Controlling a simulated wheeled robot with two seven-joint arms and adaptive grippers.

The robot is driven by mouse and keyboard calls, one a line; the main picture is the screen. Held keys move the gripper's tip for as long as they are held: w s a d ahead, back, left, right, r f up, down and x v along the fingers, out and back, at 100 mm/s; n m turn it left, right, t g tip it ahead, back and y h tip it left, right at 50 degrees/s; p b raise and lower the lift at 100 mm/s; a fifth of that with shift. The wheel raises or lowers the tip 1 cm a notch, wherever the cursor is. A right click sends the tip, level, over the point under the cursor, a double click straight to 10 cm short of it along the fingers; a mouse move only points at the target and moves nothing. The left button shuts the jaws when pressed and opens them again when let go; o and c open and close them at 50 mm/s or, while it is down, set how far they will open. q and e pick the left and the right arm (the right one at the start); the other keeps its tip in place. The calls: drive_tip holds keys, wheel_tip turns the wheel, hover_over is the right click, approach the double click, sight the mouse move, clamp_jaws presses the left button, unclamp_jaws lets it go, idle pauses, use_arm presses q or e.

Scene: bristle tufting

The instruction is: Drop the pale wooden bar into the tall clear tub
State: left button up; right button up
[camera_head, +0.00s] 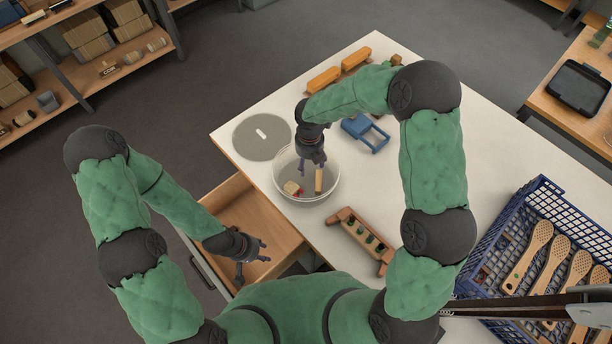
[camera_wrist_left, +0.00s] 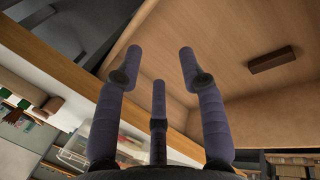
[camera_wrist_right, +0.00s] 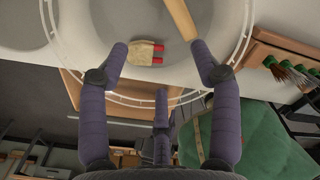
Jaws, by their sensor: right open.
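The round clear tub (camera_head: 283,163) stands on the white table, and its rim also shows in the right wrist view (camera_wrist_right: 68,72). The pale wooden bar (camera_head: 319,181) is within the tub's outline; it also shows in the right wrist view (camera_wrist_right: 180,17), partly behind a finger. I cannot tell whether it rests on the bottom or leans. My right gripper (camera_head: 319,162) is open just above the tub, with the bar close to one finger. My left gripper (camera_head: 252,262) is open and empty over the drawer (camera_wrist_left: 215,65).
A beige piece with red ends (camera_head: 292,188) is also in the tub. A grey disc (camera_head: 250,140), a blue frame (camera_head: 365,132) and a wooden rack (camera_head: 358,238) stand nearby. A blue crate (camera_head: 487,237) holds several wooden brushes. A brown block (camera_wrist_left: 272,60) lies in the open drawer.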

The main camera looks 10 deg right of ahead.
wheel_tip(320, 180, up, 10)
idle(0.4)
drive_tip(key=shift+s+f, duration=0.1)
drive_tip(key=shift+f, duration=0.05)
